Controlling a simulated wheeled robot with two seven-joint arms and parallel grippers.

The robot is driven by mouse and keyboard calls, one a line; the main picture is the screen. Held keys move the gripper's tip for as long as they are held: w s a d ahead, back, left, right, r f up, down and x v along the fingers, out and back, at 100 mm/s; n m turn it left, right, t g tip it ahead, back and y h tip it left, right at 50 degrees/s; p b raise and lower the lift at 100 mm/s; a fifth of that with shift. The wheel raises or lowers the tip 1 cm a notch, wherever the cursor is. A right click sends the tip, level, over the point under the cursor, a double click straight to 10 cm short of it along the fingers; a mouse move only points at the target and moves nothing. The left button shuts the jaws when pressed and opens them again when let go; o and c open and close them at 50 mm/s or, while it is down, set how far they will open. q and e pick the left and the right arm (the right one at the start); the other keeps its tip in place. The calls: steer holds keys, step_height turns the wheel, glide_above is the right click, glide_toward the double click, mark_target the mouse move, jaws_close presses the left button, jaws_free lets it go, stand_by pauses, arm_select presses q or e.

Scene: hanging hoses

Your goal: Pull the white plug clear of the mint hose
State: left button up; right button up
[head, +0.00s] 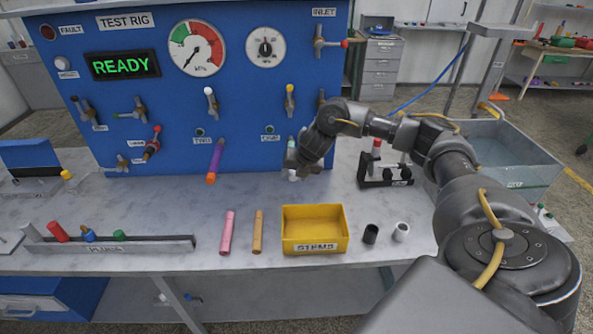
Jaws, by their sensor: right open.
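The mint hose (290,143) hangs from the blue test rig panel, right of the middle; only a short piece shows. The white plug (292,178) is at its lower end, just below my gripper. My right gripper (297,166) reaches in from the right, close to the hose end and the plug. It is open. It hides most of the hose end, so I cannot tell whether the fingers are around the plug or beside it. My left gripper is not in view.
A purple hose (216,155) with an orange end hangs to the left. Below on the bench are a yellow stems bin (315,247), a pink tube (228,232), an orange tube (257,232), and black and white caps. A black stand (386,172) is right of my gripper.

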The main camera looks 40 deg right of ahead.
steer(key=shift+c, duration=0.2)
steer(key=c, duration=1)
steer(key=shift+s+a+p, duration=0.45)
steer(key=shift+s+p, duration=0.05)
steer(key=shift+s, duration=0.05)
steer(key=shift+s+a+r, duration=0.1)
steer(key=shift+s+a+p, duration=0.6)
steer(key=shift+s+p, duration=0.05)
steer(key=shift+s, duration=0.2)
steer(key=shift+s+a+p, duration=0.6)
steer(key=shift+s+p, duration=0.05)
steer(key=shift+s, duration=0.15)
